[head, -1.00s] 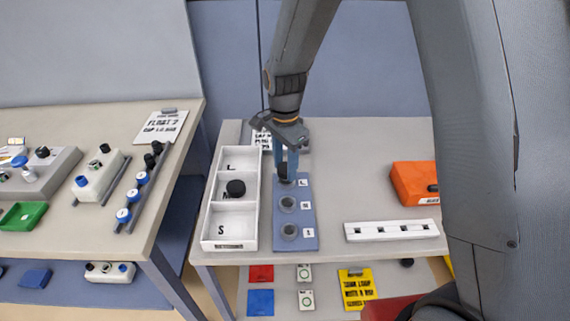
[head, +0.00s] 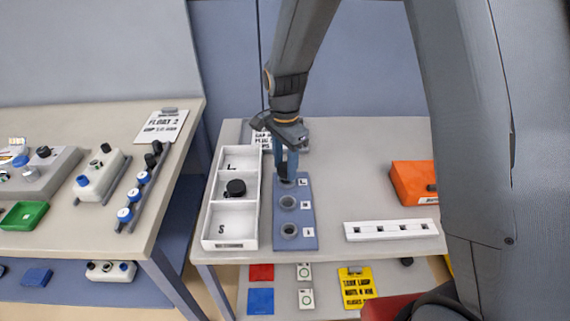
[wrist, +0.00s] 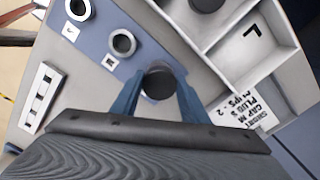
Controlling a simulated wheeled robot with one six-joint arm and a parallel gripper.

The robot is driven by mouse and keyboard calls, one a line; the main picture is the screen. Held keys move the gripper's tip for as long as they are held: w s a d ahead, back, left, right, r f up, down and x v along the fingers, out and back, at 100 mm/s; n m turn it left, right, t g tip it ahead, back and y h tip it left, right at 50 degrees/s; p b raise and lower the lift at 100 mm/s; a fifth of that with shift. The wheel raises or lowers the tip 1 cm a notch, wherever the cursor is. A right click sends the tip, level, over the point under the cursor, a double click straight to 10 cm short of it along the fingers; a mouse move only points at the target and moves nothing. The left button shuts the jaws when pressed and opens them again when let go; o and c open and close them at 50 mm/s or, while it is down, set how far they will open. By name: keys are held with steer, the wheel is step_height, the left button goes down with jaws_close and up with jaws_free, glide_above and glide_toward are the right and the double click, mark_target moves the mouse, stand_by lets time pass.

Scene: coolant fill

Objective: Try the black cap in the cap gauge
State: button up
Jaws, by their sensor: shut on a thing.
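The cap gauge (head: 309,218) is a blue-grey plate with three round sockets in a column, labelled on their right. My gripper (head: 287,172) points down at the far socket, by the label L. In the wrist view its two blue fingers (wrist: 159,92) are shut on a black cap (wrist: 158,82). The cap is at the far socket and hides most of it; I cannot tell how deep it sits. The middle socket (wrist: 122,43) and the near socket (wrist: 78,9) are empty.
A white tray (head: 207,243) with compartments L, M and S stands left of the gauge, with another black cap (head: 235,188) in its middle compartment. A white slotted bar (head: 392,230) and an orange box (head: 413,183) lie to the right. The table between is clear.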

mark_target(285, 168)
steer(key=shift+f+b, duration=0.5)
steer(key=shift+f, duration=0.75)
stand_by(0.3)
steer(key=o, duration=1.2)
steer(key=shift+r+b, duration=0.9)
steer(key=shift+r, duration=3.05)
